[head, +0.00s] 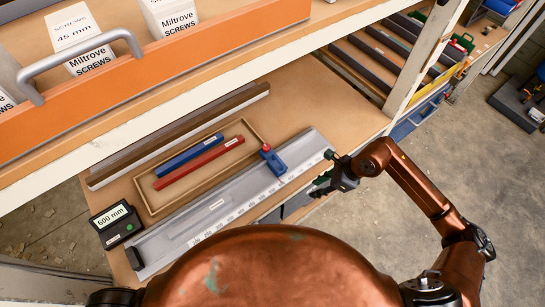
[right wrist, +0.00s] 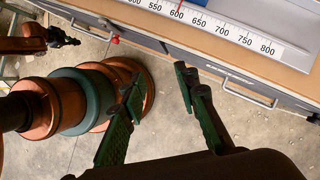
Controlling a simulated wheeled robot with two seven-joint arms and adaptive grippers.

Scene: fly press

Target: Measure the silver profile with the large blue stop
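A labelled silver bar, which looks like the silver profile (head: 205,212), lies lengthwise on the measuring bench (head: 150,255), left of the stop. The large blue stop (head: 273,162), a blue block with a red knob, sits on the bench toward its right end; its lower edge shows in the right wrist view (right wrist: 240,4). A red line there is near 600. The black display (head: 115,224) reads 600 mm. My right gripper (head: 325,183) is open and empty off the bench's right end; it also shows in the right wrist view (right wrist: 160,88). My left gripper (right wrist: 66,38) is small there, its fingers unclear.
A wooden tray (head: 146,200) holds a blue bar (head: 188,156) and a red bar (head: 200,163). Long grey and brown strips (head: 180,133) lie behind it. An orange drawer (head: 150,60) overhangs the worktop. Drawer handles (right wrist: 240,90) line the worktop front; floor is open at right.

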